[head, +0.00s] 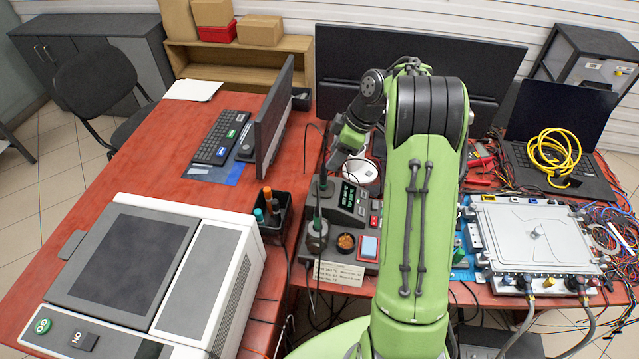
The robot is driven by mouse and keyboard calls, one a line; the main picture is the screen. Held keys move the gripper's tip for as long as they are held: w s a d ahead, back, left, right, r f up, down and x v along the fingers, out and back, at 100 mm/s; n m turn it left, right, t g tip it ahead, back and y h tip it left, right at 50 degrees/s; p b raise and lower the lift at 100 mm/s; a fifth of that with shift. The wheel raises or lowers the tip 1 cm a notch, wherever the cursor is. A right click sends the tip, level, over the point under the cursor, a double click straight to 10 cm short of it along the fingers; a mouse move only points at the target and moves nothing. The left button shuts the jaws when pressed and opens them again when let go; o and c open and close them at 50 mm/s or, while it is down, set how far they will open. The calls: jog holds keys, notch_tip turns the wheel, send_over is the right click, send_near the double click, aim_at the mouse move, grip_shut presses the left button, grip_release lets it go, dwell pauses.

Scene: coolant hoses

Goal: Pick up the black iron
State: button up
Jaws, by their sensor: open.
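The black iron (318,203) looks like a thin dark handle standing nearly upright in the holder (317,234) of a soldering station. The station has a lit green display (348,196), and a thin black cable loops up near the iron. My gripper (338,161) is open, above and slightly right of the iron's upper end, with no object visible between its fingers. Its fingers are small and partly hidden by my wrist. I cannot tell the exact gap between the fingers and the iron.
A black pen cup (278,221) stands left of the iron, close to a monitor (273,118). A round tin (346,242) and a blue sponge (369,247) sit in front. A white-and-grey machine (215,280) fills the front left. My arm hides the middle of the right bench.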

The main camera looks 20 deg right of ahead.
aim_at(324, 173)
jog(key=x, duration=0.4)
jog(key=b+x, duration=0.1)
jog(key=x, duration=0.4)
jog(key=shift+w+d+f, duration=0.1)
jog(key=shift+d+f, duration=0.05)
jog(key=shift+f, duration=0.15)
jog(key=shift+r, duration=0.1)
grip_shut()
